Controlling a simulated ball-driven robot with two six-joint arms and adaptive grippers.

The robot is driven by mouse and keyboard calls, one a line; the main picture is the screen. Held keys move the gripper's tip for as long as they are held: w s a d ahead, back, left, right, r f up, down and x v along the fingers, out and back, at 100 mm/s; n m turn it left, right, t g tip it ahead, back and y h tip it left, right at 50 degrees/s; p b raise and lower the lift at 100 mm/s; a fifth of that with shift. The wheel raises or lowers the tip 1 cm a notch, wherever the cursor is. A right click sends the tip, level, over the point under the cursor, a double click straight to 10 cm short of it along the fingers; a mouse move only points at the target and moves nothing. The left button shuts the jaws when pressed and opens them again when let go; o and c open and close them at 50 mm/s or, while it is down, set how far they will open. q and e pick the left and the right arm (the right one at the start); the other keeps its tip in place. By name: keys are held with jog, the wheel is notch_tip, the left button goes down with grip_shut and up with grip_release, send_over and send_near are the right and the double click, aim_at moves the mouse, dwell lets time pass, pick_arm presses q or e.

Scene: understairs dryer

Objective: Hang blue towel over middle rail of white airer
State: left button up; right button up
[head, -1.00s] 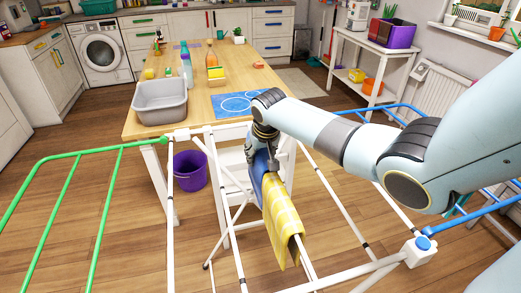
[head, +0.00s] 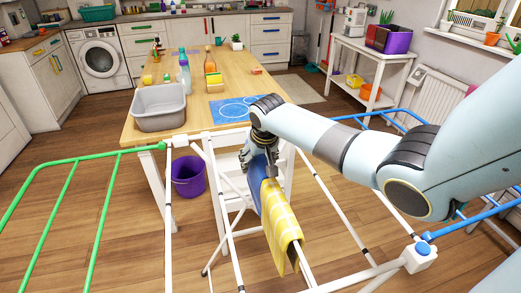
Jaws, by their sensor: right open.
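The blue towel (head: 257,171) is a narrow strip at the far end of the middle rail of the white airer (head: 347,218). It appears draped over that rail, directly behind a yellow checked cloth (head: 283,218) that hangs on the same rail. The cloth and gripper hide much of the towel. My right gripper (head: 259,160) points down at the towel's top with its fingers spread open. Whether they touch the towel is unclear. My left gripper is out of view.
The airer has a green wing (head: 73,187) at left and a blue wing (head: 478,213) at right. Beyond stands a wooden table (head: 198,94) with a grey basin (head: 159,107). A purple bucket (head: 188,176) stands on the floor, left of the white stool.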

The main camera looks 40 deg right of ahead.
jog(key=v, duration=1.1)
jog(key=shift+s+r, duration=0.15)
jog(key=shift+r, duration=0.05)
